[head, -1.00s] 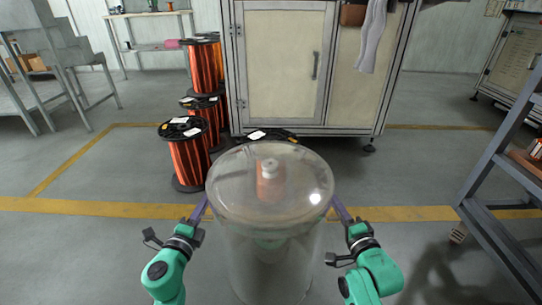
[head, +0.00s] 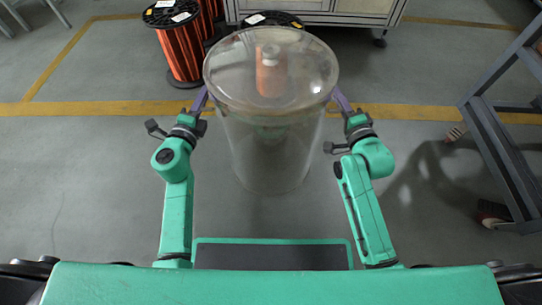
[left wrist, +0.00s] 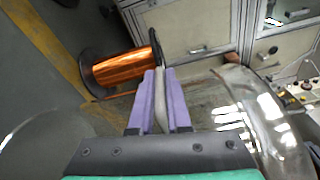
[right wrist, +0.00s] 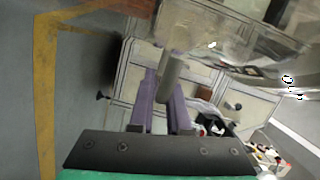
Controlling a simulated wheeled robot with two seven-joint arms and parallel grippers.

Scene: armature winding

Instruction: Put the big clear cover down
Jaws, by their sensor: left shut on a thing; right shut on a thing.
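The big clear cover (head: 270,140) is a see-through cylinder with a domed top and a small knob. It is held upright in front of me, between my two grippers, in the head view. My left gripper (head: 201,98) is at its left side and my right gripper (head: 341,101) at its right side. In the left wrist view the purple fingers (left wrist: 158,95) are closed on a grey handle bar. In the right wrist view the purple fingers (right wrist: 168,95) are likewise closed on a grey handle bar. The cover's lower rim is faint, and whether it touches the floor I cannot tell.
Spools of copper wire (head: 181,50) stand on the floor behind the cover, at the left. A cabinet (head: 330,10) stands at the back. A grey metal frame (head: 495,130) is at the right. The floor left of the cover is clear.

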